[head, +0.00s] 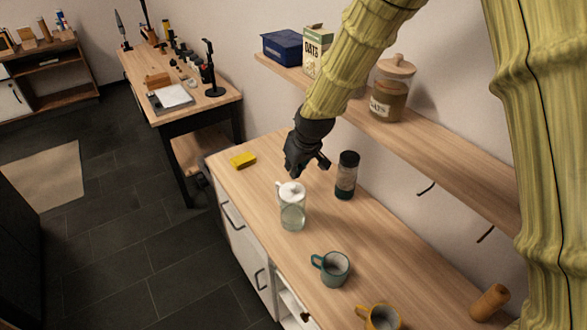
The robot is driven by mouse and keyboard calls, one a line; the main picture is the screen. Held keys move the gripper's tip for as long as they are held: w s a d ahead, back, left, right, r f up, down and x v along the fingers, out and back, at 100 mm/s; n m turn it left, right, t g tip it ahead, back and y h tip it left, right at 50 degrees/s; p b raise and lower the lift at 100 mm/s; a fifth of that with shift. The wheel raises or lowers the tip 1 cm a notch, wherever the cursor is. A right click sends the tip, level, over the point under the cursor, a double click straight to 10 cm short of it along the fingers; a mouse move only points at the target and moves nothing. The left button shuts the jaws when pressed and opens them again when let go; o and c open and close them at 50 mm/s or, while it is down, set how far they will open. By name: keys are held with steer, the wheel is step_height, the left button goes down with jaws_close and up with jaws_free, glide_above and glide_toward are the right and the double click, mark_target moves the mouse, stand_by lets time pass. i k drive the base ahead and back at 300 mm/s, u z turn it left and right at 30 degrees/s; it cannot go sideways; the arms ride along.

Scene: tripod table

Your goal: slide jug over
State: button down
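The jug (292,211) is a clear glass vessel with a white lid and a small handle at its upper left. It stands upright on the wooden counter (262,218) near its front edge. My gripper (307,172) is black and points down, just above and behind the jug's lid. One finger reaches out to the right, apart from the other, and nothing shows between them. I cannot tell whether the gripper touches the lid.
A dark-lidded jar (346,177) stands close to the right of my gripper. A teal mug (332,268) and a yellow mug (381,317) stand nearer. A yellow sponge (243,160) lies at the far left end. A shelf (440,160) overhangs the counter's back.

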mark_target(292, 215)
steer(key=k, duration=1)
